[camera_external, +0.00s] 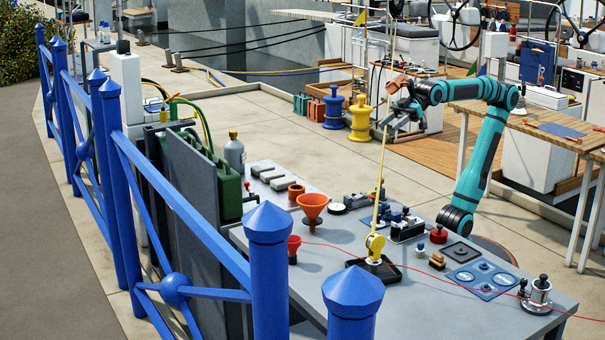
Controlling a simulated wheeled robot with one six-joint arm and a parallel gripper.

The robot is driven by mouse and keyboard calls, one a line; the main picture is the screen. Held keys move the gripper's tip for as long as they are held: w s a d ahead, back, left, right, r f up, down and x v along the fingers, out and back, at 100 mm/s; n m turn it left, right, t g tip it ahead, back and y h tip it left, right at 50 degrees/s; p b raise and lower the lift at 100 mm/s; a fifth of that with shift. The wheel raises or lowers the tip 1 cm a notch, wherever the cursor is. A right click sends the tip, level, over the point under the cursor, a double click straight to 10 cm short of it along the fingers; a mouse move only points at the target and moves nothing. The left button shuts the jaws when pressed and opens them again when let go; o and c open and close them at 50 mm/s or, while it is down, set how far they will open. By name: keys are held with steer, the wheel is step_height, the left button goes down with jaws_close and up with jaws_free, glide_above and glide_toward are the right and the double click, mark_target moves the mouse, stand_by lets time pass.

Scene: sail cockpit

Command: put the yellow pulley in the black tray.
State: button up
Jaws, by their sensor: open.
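The yellow pulley (375,244) is upright at the black tray (397,274), near the front middle of the grey table. Its lower end appears to be within the tray's rim; I cannot tell whether it touches the tray floor. A yellow strap or line (379,200) runs up from the pulley, passing close to my gripper. My gripper (388,122) is open, well above the table and the pulley. Its fingers are small here, and I cannot tell whether the line passes between them.
On the grey table (440,305) are an orange funnel (313,205), a red cup (293,249), a red-topped part (438,233), blue plates (482,277) and a metal fitting (538,295). A thin red line crosses the table. Blue railing (268,250) stands in front.

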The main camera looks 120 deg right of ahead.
steer(key=s+d+f+t, duration=0.2)
steer(key=s, duration=0.4)
steer(key=s+d+f+t+h, duration=0.1)
steer(key=s+d+f, duration=0.1)
steer(key=s, duration=0.5)
steer(key=shift+d+f+t, duration=0.4)
steer(key=shift+d, duration=0.15)
